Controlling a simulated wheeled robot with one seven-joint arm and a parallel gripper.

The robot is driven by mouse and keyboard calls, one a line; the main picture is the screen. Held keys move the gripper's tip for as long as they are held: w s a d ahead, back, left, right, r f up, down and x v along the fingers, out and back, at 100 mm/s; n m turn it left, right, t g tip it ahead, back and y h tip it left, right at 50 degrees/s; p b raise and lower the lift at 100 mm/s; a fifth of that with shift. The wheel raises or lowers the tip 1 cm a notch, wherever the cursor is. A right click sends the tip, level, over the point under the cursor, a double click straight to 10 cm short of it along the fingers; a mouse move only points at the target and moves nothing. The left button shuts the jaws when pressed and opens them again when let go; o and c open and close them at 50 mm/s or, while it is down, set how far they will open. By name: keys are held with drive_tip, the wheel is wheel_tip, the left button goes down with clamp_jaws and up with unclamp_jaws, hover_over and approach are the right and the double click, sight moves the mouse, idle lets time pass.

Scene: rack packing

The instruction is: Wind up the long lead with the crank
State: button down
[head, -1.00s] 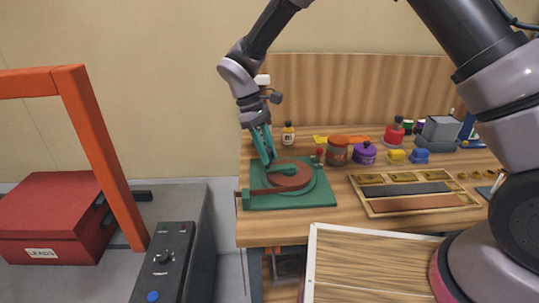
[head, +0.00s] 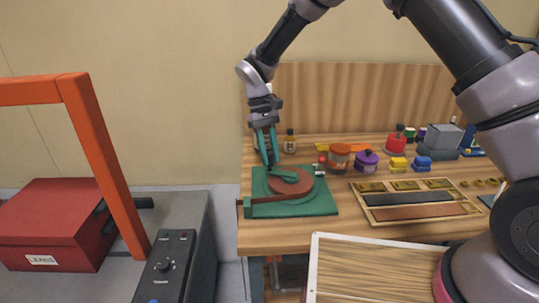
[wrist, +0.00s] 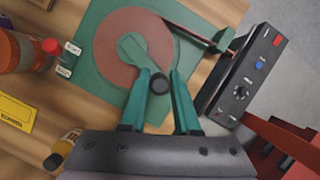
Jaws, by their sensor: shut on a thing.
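The winder has a green base (head: 322,206) on the table, with a round red-brown disc (head: 303,186) on it. A green crank arm (head: 290,175) lies across the disc; it also shows in the wrist view (wrist: 129,47). The dark crank knob (wrist: 159,83) is between the fingertips of my gripper (wrist: 161,77), which is shut on it over the disc's rim. In the head view my gripper (head: 268,163) comes down from above, hiding the knob. The red-brown lead (head: 292,195) runs straight from the disc's side to a green block (head: 247,208) at the base's left corner.
Jars (head: 338,157), bottles and small blocks stand behind and right of the winder. A compartment tray (head: 415,214) lies to the right. At left are a control box (head: 168,265), a red box (head: 50,225) labelled LEADS and an orange frame (head: 100,155).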

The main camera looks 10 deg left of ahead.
drive_tip(key=c, duration=0.6)
unclamp_jaws()
drive_tip(key=v, duration=1)
drive_tip(key=shift+a+r, duration=0.1)
drive_tip(key=shift+r, duration=0.3)
